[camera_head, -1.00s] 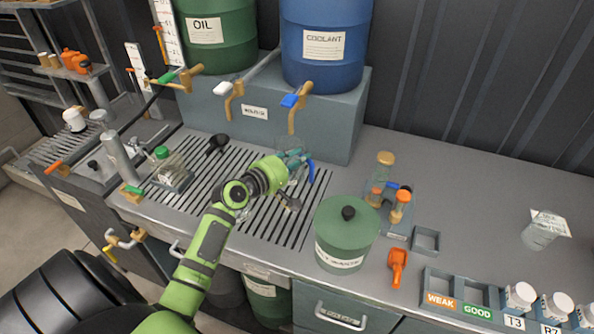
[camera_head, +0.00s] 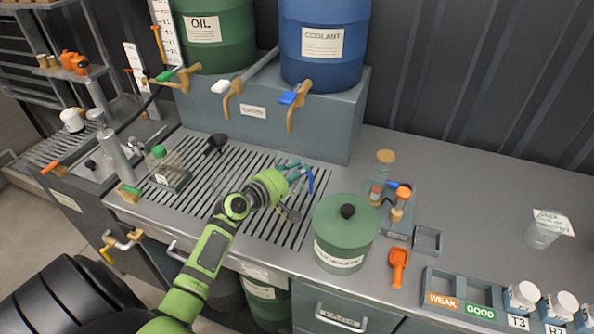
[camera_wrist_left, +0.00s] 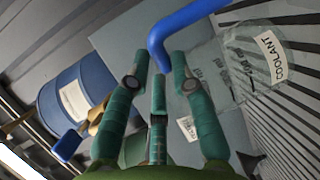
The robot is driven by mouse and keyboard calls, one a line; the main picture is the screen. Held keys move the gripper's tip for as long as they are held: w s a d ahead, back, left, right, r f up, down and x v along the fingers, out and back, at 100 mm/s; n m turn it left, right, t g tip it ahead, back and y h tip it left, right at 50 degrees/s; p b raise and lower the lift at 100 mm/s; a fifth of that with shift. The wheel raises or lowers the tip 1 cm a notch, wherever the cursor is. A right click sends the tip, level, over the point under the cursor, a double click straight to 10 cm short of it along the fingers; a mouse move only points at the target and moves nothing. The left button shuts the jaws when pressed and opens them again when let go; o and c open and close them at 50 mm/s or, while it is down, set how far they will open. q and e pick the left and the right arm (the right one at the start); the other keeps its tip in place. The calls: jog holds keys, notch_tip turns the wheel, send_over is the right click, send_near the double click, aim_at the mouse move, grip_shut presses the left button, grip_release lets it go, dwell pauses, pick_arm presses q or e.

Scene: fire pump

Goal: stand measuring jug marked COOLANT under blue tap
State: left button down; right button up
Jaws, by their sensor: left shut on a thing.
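The measuring jug (camera_wrist_left: 246,70) is clear, with a white COOLANT label, and shows at the upper right of the left wrist view over the slatted grate. Its blue handle (camera_wrist_left: 185,24) runs between my left gripper's teal fingertips; it also shows in the head view (camera_head: 310,181). My left gripper (camera_head: 297,172) is shut on this handle. The jug's clear body is hard to make out in the head view, and whether its base touches the grate cannot be told. The blue tap (camera_head: 291,103), with blue lever and brass spout, is behind and above my gripper. My right gripper is not in view.
The blue COOLANT drum (camera_head: 322,65) stands on the grey block (camera_head: 335,125) behind the grate (camera_head: 205,165). A green lidded pot (camera_head: 345,225) is close at the right. A green-capped bottle (camera_head: 163,165) and a black-handled item (camera_head: 215,143) are at the left.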

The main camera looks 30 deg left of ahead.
pick_arm(q)
jog(key=c, duration=1.1)
grip_release()
jog(key=shift+o, duration=0.2)
jog(key=shift+r, duration=0.1)
jog(key=r+b+v, duration=0.1)
jog(key=v, duration=1.1)
jog(key=shift+r, duration=0.1)
